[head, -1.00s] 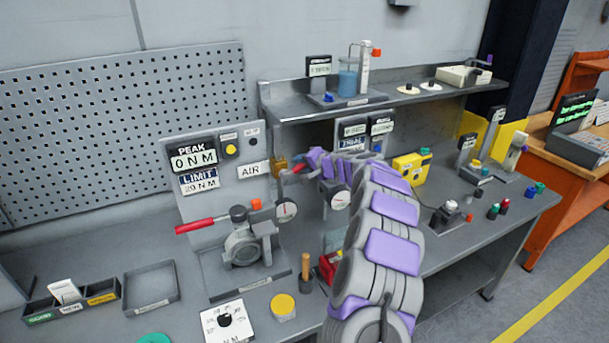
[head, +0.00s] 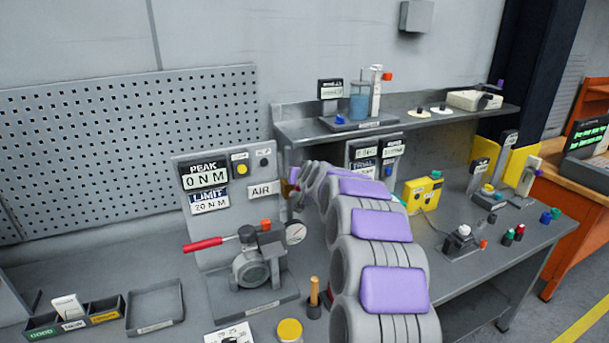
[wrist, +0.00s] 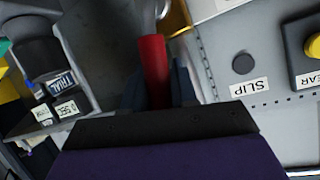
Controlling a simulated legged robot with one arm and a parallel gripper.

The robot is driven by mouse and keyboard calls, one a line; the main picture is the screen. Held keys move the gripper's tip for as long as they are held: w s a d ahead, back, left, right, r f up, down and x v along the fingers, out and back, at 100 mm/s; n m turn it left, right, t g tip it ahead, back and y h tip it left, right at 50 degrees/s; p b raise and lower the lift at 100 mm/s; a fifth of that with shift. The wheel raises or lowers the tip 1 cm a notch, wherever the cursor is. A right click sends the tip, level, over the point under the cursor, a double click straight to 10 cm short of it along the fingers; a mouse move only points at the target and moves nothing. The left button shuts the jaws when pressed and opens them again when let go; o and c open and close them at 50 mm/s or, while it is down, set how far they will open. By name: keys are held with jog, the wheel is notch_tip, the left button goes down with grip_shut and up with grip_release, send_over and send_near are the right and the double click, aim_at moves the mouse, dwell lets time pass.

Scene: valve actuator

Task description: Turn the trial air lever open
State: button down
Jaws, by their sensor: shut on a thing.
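The air lever's red handle (wrist: 153,65) stands between the two dark fingers of my gripper (wrist: 156,80) in the wrist view. The fingers are shut on it. The handle's far end joins a grey metal part at the top of that view. In the head view my arm reaches to the wall panel just right of the AIR label (head: 263,189). My own arm hides most of the gripper and lever there; only a small bit of red shows by the arm's end.
A valve actuator (head: 250,268) with another red-handled lever (head: 204,244) stands on the bench, left of my arm. A gauge (head: 295,233) sits beside it. A shelf (head: 400,120) overhangs behind my arm. A yellow box (head: 422,194) is to the right.

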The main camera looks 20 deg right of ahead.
jog(key=shift+s+a+f+n+h+p, duration=0.1)
jog(key=shift+a+f+n+h+p, duration=0.25)
jog(key=shift+a+n+p, duration=0.2)
jog(key=shift+f, duration=0.15)
jog(key=c, duration=1.4)
grip_release()
jog(key=o, duration=0.4)
jog(key=shift+c, duration=0.2)
jog(key=shift+o, duration=0.3)
jog(key=shift+s+r, duration=0.15)
jog(key=shift+r, duration=0.35)
jog(key=p+v, duration=0.1)
jog(key=v, duration=1.6)
jog(key=shift+a+f, duration=0.15)
jog(key=shift+a, duration=0.05)
